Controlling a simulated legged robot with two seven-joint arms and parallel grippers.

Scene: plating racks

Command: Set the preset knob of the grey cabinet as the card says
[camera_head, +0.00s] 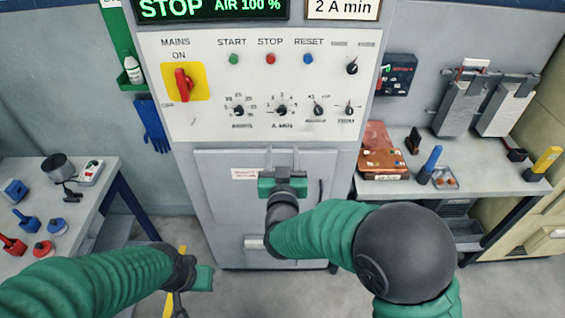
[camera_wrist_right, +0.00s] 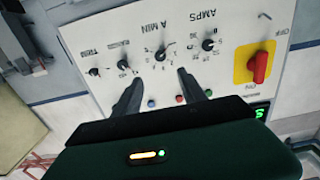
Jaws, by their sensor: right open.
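The grey cabinet (camera_head: 160,130) stands ahead with a white control panel. A card at its top right (camera_head: 341,8) reads "2 A min". Several small black knobs form the lower row, including the A MIN knob (camera_head: 281,111); it also shows in the right wrist view (camera_wrist_right: 160,55). Another black knob (camera_head: 352,68) is at upper right, its label too small to read. My right gripper (camera_head: 282,158) is open and empty, below the A MIN knob in the picture; its fingers (camera_wrist_right: 159,76) straddle that knob's line, apart from it. My left gripper (camera_head: 195,278) is low at left, its jaws unclear.
A red mains switch (camera_head: 182,84) on a yellow plate and green, red and blue buttons (camera_head: 270,59) share the panel. A left bench (camera_head: 95,195) and right bench (camera_head: 480,170) hold loose items. The floor between is mostly clear.

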